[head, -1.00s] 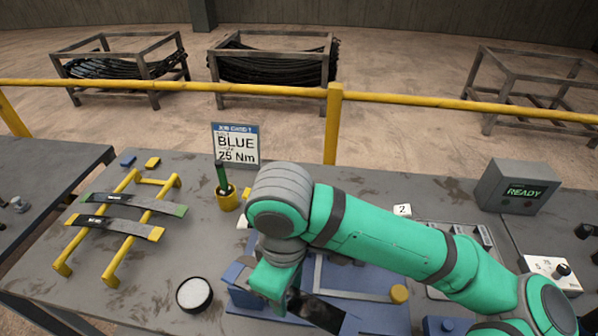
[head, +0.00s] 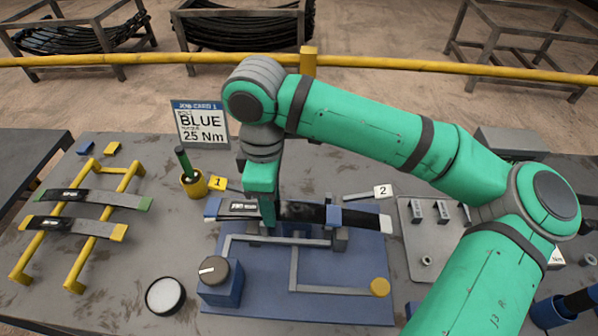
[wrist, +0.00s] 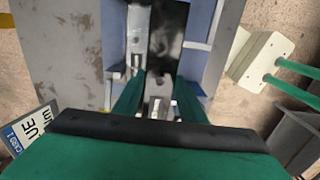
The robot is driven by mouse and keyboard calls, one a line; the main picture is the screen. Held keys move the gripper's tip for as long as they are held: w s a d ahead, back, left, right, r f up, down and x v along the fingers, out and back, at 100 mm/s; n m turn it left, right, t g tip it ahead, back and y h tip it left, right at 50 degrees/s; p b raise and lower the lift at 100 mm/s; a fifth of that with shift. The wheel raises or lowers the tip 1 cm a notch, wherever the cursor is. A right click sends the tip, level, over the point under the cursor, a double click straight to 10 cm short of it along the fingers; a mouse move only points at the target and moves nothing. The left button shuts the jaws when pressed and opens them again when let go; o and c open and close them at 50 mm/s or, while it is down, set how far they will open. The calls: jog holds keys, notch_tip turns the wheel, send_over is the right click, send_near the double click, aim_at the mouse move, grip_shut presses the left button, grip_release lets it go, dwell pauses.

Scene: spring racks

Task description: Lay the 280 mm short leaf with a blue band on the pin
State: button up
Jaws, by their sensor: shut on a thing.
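My gripper (head: 268,226) points down over the blue fixture (head: 345,262), its fingers around the middle of a dark leaf. I take this as the short leaf (head: 303,211), with a blue band (head: 334,215) toward its right. It lies roughly level, in line with a longer leaf with a white end (head: 385,222). Whether the two touch is unclear. In the wrist view, my gripper (wrist: 158,105) straddles the dark glossy leaf (wrist: 167,35). The pin is hidden or not distinguishable. The job card (head: 200,125) reads BLUE, 25 Nm.
A yellow rack (head: 95,205) at left holds leaves with green and yellow ends. A yellow cup (head: 193,185) with a green-handled tool stands behind the fixture. A black knob (head: 213,270) and a round white-topped dish (head: 165,295) are in front. A grey tray (head: 425,240) is right.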

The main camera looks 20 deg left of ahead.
jog(key=shift+w+d+r, duration=0.4)
jog(key=shift+w+d, duration=0.1)
jog(key=shift+w, duration=0.5)
jog(key=shift+w+d+r, duration=0.4)
jog(key=shift+w+d, duration=0.15)
jog(key=shift+w, duration=0.5)
jog(key=shift+w+d+r, duration=0.4)
jog(key=shift+w+d, duration=0.1)
jog(key=shift+w, duration=0.5)
jog(key=shift+w, duration=0.1)
jog(key=shift+d+f, duration=0.1)
jog(key=shift+f, duration=0.05)
jog(key=shift+f, duration=2.45)
jog(key=shift+d, duration=0.1)
